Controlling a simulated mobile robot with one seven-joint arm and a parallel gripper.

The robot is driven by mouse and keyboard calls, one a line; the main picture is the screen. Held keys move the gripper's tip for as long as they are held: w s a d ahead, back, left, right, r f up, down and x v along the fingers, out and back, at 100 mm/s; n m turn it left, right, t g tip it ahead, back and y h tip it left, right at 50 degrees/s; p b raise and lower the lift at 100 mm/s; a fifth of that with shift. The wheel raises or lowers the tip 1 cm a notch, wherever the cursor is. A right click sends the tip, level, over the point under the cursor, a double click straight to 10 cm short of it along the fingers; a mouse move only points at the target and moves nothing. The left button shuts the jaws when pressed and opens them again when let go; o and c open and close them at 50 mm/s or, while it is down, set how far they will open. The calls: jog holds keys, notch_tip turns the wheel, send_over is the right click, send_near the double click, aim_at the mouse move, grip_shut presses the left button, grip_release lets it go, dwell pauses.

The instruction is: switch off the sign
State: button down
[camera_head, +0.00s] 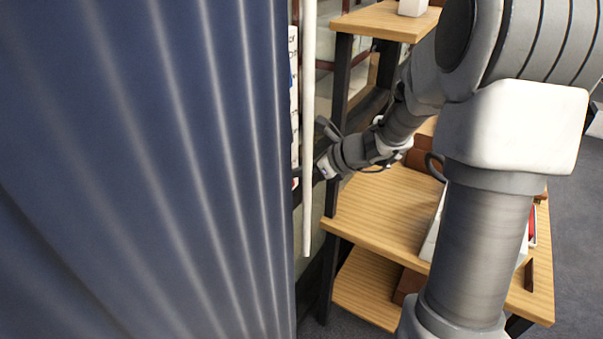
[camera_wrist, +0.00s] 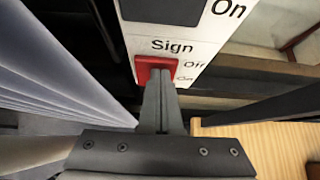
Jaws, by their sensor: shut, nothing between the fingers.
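The sign switch (camera_wrist: 143,66) is a red rocker on a white panel (camera_wrist: 200,50), labelled "Sign" above and "Off" and "On" at its right, with "Off" at the top. It shows in the wrist view. My gripper (camera_wrist: 158,78) is shut and empty, its fingertips over the right and lower part of the red rocker. I cannot tell whether they touch it, and the fingers hide part of it. In the head view my gripper (camera_head: 322,168) reaches left beside the pale pole, and the switch itself is hidden.
A blue pleated curtain (camera_head: 150,170) fills the left of the head view. A pale vertical pole (camera_head: 308,130) hangs by its edge, close to my gripper. A wooden shelf unit (camera_head: 375,205) with dark posts stands under my arm. Another dark switch (camera_wrist: 165,8) sits above on the panel.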

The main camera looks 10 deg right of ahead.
jog(key=shift+r, duration=0.1)
jog(key=shift+r+p, duration=0.65)
jog(key=shift+r, duration=0.05)
jog(key=shift+s+d, duration=0.1)
